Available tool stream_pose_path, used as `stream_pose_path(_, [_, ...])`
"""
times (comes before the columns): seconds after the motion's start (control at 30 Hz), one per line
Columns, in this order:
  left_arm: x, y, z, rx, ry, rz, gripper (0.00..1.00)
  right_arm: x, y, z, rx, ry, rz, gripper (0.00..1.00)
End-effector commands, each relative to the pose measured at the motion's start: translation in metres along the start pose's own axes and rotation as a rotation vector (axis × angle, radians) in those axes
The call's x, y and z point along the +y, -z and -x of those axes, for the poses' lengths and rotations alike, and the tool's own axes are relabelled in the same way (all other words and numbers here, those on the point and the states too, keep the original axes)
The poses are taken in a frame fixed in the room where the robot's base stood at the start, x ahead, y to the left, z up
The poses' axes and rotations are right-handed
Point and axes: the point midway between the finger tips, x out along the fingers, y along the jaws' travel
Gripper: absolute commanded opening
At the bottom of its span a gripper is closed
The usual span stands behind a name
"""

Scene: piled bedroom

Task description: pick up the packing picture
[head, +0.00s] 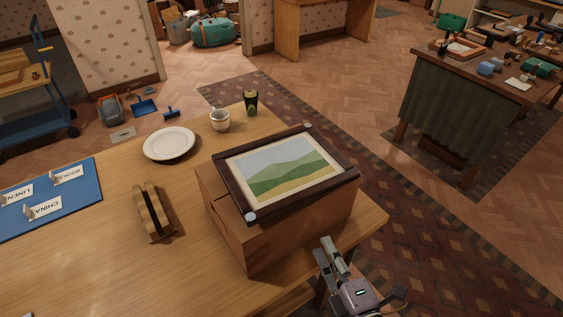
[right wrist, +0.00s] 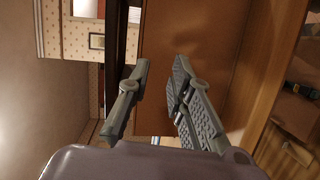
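The packing picture (head: 286,170) is a landscape of green hills in a dark frame with a cream mat. It lies face up on a brown box (head: 235,226) on the wooden table, its frame jutting past the box's edges. My right gripper (head: 329,250) is open and empty, in front of the box at the table's near right edge, apart from the picture. In the right wrist view, the two fingers (right wrist: 161,68) stand apart. A dark strip, seemingly the picture's frame edge (right wrist: 117,42), shows beyond them beside the brown box side (right wrist: 185,28). My left gripper is out of view.
On the table (head: 105,262) are a white plate (head: 169,143), a mug (head: 219,121), a dark cup (head: 251,102), a wooden holder (head: 153,211) and a blue mat (head: 78,188) with name cards. A cloth-draped table (head: 450,112) stands across the open floor.

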Motion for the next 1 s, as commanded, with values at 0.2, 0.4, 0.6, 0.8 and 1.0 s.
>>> stream_pose_path(0.2, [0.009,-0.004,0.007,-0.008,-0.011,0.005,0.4,0.058,0.012,0.009,0.019,-0.101,0.074,0.2])
stream_pose_path(0.4, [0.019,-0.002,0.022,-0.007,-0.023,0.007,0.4,0.067,0.013,-0.023,0.019,-0.106,0.077,0.2])
stream_pose_path(0.6, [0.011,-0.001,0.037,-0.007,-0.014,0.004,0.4,0.071,0.014,-0.067,0.019,-0.106,0.074,0.2])
stream_pose_path(0.8, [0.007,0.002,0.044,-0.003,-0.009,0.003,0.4,0.071,0.014,-0.099,0.018,-0.102,0.074,0.2])
stream_pose_path(1.0, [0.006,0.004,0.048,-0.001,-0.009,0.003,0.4,0.071,0.015,-0.112,0.019,-0.102,0.072,0.2])
